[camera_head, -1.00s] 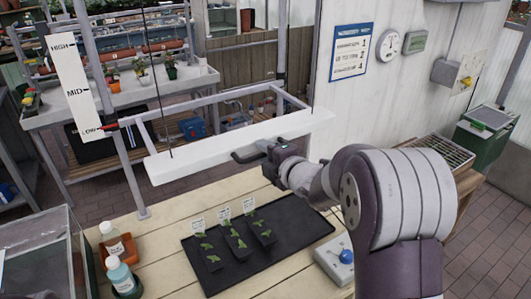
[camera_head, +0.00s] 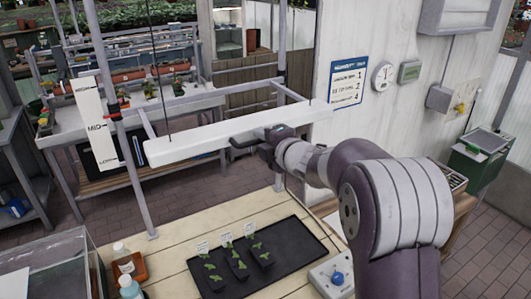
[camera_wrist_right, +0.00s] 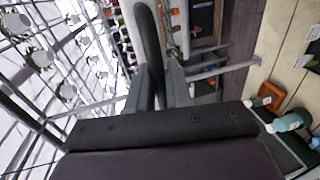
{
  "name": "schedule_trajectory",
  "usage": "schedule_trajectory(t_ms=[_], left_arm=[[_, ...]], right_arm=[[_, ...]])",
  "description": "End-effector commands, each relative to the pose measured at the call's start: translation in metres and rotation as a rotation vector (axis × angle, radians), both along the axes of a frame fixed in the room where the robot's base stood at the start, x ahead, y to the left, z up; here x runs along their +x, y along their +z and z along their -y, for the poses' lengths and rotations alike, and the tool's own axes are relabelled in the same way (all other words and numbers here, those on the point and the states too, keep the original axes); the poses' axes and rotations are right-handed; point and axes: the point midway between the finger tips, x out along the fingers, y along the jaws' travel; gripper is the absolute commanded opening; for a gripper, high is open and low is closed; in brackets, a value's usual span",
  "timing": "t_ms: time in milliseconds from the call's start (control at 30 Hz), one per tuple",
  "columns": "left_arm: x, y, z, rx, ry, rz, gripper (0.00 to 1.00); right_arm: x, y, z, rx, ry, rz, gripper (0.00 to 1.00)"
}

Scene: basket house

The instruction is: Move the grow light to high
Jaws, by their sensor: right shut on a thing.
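The grow light (camera_head: 200,147) is a long white bar hung on thin wires from a metal frame above the wooden bench. A dark handle (camera_head: 241,142) sticks out from its front. My right gripper (camera_head: 267,145) is shut on this handle; the wrist view shows the dark handle (camera_wrist_right: 151,45) between the fingers. A red pointer (camera_head: 116,117) beside the scale stands near MID, slightly above that mark. My left gripper is not in view.
Below the light, a black tray (camera_head: 290,243) holds several labelled seedlings. A box with a blue knob (camera_head: 336,279) stands at its right. Bottles (camera_head: 130,288) and a glass-sided case (camera_head: 45,262) are at the left. The space above the light looks clear.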

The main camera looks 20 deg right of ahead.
Motion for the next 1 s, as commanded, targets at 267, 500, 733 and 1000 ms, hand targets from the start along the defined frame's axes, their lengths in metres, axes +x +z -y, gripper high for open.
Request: schedule_trajectory(t_ms=[267, 500, 733, 1000], left_arm=[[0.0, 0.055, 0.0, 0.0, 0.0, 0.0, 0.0], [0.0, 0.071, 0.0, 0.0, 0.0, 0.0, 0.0], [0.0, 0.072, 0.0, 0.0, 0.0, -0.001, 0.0], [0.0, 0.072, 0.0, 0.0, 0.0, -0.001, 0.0]], right_arm=[[0.0, 0.076, 0.0, -0.001, 0.0, 0.005, 0.0], [0.0, 0.097, 0.0, -0.001, 0.0, 0.003, 0.0], [0.0, 0.1, 0.0, 0.0, 0.001, 0.006, 0.0], [0.0, 0.102, 0.0, 0.0, 0.001, 0.011, 0.32]])
